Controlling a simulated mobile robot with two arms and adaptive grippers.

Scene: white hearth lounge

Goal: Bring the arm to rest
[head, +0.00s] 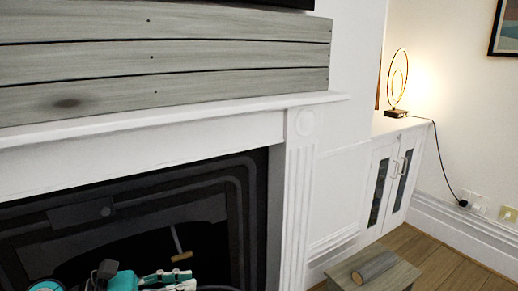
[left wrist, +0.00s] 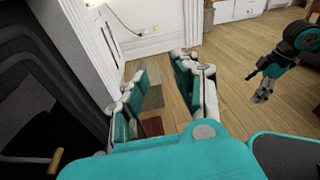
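My left gripper (head: 172,281) shows at the bottom edge of the head view, in front of the dark fireplace. In the left wrist view its two fingers (left wrist: 168,90) stand well apart with nothing held between them. The floor and a low grey wooden table lie beyond the gap. My right gripper (left wrist: 263,94) hangs over the floor at the right of the left wrist view. It is too small there to tell whether it is open, and it is outside the head view.
The fireplace (head: 256,215) and white mantel (head: 200,108) are close ahead. A low wooden table (head: 398,278) bears a grey cylinder (head: 374,267) at lower right. A lit lamp (head: 398,85) stands on a white cabinet (head: 388,175). Wooden floor (left wrist: 222,75) is open beyond.

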